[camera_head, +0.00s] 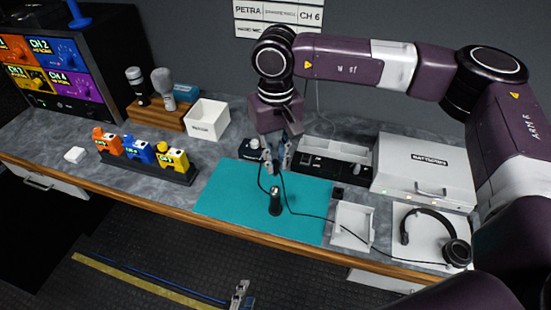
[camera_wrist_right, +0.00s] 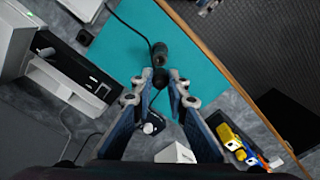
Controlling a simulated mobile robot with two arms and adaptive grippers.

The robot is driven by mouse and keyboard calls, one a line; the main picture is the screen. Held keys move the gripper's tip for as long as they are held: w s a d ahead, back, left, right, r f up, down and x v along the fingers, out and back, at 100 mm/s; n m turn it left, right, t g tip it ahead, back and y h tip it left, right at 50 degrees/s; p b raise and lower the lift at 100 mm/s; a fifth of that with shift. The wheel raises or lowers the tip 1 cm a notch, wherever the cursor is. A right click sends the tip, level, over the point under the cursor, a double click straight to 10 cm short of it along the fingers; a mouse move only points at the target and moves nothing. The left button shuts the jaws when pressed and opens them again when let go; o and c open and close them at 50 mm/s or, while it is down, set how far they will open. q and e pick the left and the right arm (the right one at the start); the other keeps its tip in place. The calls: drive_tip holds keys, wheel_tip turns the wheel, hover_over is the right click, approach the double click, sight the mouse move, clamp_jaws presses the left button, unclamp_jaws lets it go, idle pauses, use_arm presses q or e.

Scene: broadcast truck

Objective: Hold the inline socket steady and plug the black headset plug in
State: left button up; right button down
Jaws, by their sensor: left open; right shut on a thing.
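The black inline socket (camera_head: 275,202) stands upright on the teal mat; it also shows in the right wrist view (camera_wrist_right: 161,54). My right gripper (camera_head: 278,160) is above it, pointing down. In the right wrist view it is shut on the small black headset plug (camera_wrist_right: 160,76), held between the fingertips. The plug looks apart from the socket in the head view, though the exact gap is unclear. A thin black cable runs from near the gripper to the black headset (camera_head: 457,252) at the right. My left gripper (camera_head: 241,295) is open and empty, low in front of the counter.
The teal mat (camera_head: 225,192) is mostly bare. A white tray (camera_head: 340,232) is right of it, with the cable across it. Orange, blue and yellow units (camera_head: 172,159) stand in a rack at left. A small black box (camera_head: 246,154) and a white case (camera_head: 425,175) are behind.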

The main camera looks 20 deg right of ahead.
use_arm(q)
drive_tip(key=w+d+r+n+t+h, duration=0.1)
drive_tip(key=d+r+n, duration=0.25)
drive_tip(key=r, duration=0.25)
drive_tip(key=w+d+r+n+t, duration=0.2)
drive_tip(key=r+n, duration=0.2)
drive_tip(key=r, duration=0.2)
drive_tip(key=n+t, duration=0.3)
drive_tip(key=n, duration=0.5)
approach(274, 205)
drive_tip(key=shift+h, duration=0.4)
drive_tip(key=x, duration=1.1)
drive_tip(key=shift+w+f, duration=0.15)
drive_tip(key=shift+w, duration=0.05)
clamp_jaws()
